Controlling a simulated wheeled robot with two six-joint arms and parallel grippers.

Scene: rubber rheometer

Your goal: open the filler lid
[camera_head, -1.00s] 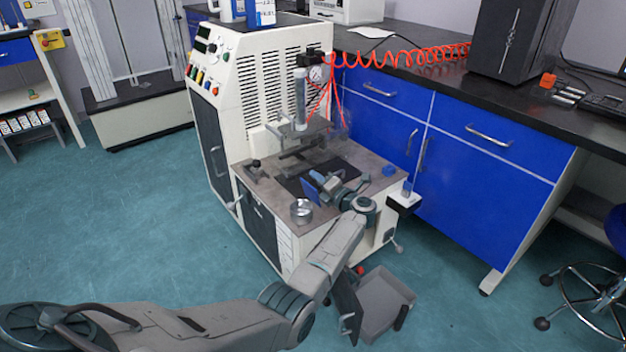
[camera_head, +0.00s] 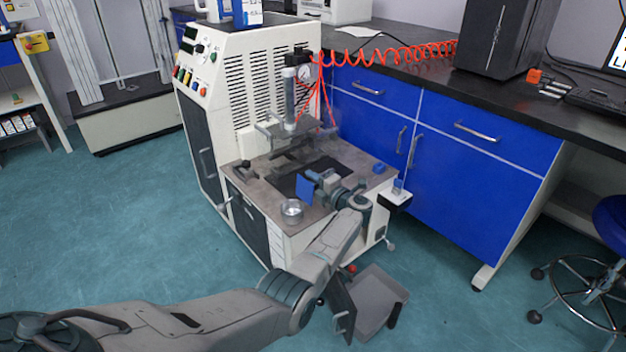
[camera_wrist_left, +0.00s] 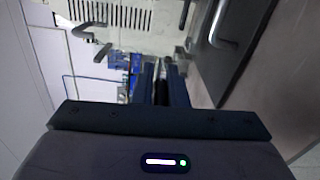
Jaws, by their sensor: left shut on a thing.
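My left gripper (camera_head: 318,181) is over the top of the white rheometer, near its front right part. It is shut on a thin blue flat piece (camera_head: 305,188) that stands steeply tilted at its fingertips. This piece is probably the filler lid, but the picture is too small to be sure. In the left wrist view the two dark fingers (camera_wrist_left: 158,85) are close together, with something dark between them. What lies below the blue piece is partly hidden by the gripper. My right gripper is not in view.
A round metal cup (camera_head: 291,209) stands on the rheometer top (camera_head: 262,192), left of the gripper. A clear vertical cylinder (camera_head: 290,98) rises behind. A small blue block (camera_head: 379,168) sits to the right.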

